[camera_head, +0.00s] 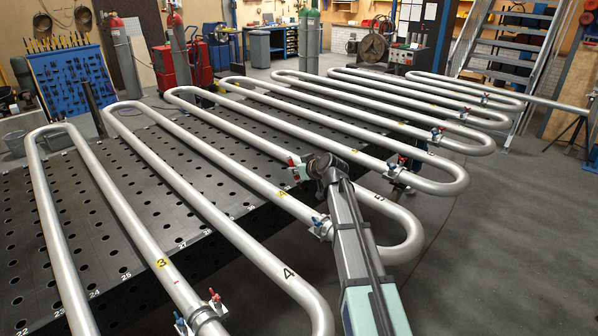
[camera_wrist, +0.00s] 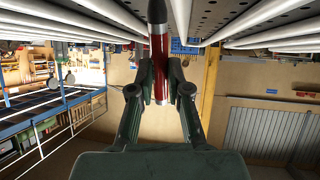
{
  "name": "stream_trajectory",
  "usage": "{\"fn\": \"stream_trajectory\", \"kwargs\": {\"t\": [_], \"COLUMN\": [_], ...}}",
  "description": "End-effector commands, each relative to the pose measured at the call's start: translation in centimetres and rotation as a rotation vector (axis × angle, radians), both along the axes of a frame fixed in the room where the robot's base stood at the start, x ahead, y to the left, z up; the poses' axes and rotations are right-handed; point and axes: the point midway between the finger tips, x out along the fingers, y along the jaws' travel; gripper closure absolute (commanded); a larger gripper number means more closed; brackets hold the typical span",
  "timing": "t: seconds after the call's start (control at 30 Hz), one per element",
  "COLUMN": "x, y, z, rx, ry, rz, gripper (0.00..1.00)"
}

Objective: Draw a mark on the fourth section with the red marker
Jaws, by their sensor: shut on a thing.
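The silver serpentine coil (camera_head: 190,188) lies over the perforated table in long parallel runs. A black 4 (camera_head: 288,273) is on one near run; a yellow label 3 (camera_head: 161,263) is on the run to its left, with a small reddish spot beside it. Another yellow label (camera_head: 281,194) is too small to read surely. In the wrist view my gripper (camera_wrist: 160,72) is shut on the red marker (camera_wrist: 160,50), whose dark, silvery end points towards the pipes.
Clamps with red and blue handles (camera_head: 205,315) stand up from the coil bends, some close to my arm. The black perforated table (camera_head: 130,220) lies under the coil. Open grey floor (camera_head: 480,260) is on the right, with a metal stair (camera_head: 510,60) behind.

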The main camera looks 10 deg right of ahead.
Motion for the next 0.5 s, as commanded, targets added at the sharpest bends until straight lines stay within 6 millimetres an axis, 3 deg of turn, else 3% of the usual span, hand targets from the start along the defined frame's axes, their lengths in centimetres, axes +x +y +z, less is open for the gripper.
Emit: {"fn": "stream_trajectory", "kwargs": {"t": [0.5], "x": [0.0], "y": [0.0], "z": [-4.6], "rx": [0.000], "ry": [0.001], "rz": [0.000], "gripper": [1.00]}}
